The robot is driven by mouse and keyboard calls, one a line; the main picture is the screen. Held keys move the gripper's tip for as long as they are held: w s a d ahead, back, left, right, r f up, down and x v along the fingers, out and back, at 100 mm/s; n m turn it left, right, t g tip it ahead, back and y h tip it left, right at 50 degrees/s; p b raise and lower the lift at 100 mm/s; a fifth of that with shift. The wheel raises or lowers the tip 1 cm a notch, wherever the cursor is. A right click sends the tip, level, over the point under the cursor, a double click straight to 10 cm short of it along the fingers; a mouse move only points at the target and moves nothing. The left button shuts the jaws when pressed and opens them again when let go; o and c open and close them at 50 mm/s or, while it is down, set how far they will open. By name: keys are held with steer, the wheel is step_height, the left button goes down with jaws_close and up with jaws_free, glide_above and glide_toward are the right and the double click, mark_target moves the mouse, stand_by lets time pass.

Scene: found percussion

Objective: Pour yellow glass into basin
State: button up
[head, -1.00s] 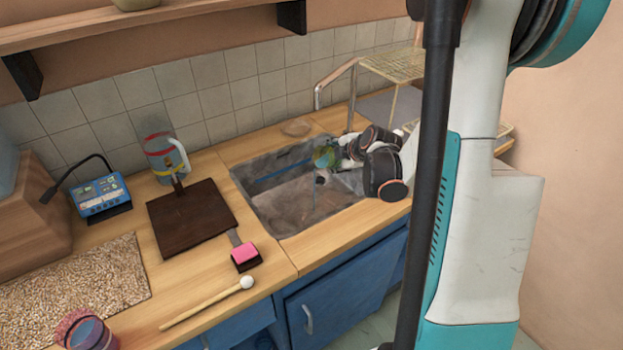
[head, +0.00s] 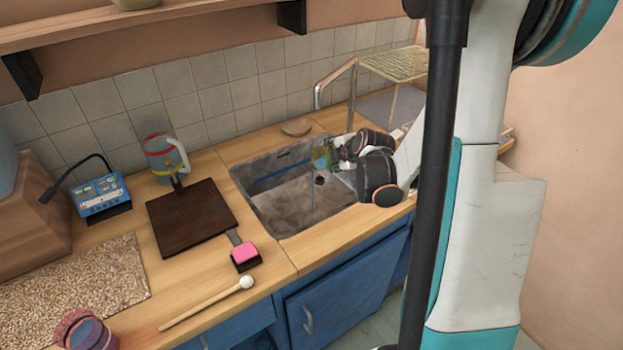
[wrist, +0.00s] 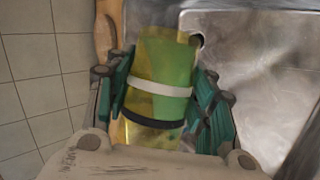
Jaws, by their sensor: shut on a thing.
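The yellow glass (wrist: 160,75) is a see-through yellow-green tumbler with a white band and a dark band around it. My gripper (wrist: 165,105) is shut on it, with green-padded fingers on both sides. In the head view the glass (head: 322,157) is small and partly covered by my gripper (head: 338,152), over the back right of the basin. The basin (head: 270,205) is a worn grey sink set into the counter; a thin bluish vertical line shows below the glass. I cannot tell the glass's exact tilt or what is inside it.
A bent metal tap (head: 335,85) and a wire rack (head: 395,65) stand behind the basin. Left of it are a dark board (head: 190,218), a banded jug (head: 165,158), a pink-topped block (head: 245,254) and a mallet (head: 205,303).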

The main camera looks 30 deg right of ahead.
steer(key=shift+a+r+h, duration=0.25)
steer(key=shift+a+h, duration=0.05)
steer(key=shift+a, duration=0.1)
stand_by(0.3)
steer(key=shift+a+r+n+t+h+b, duration=0.3)
steer(key=shift+r+n+h+b, duration=0.3)
steer(key=shift+n+h, duration=0.25)
stand_by(0.9)
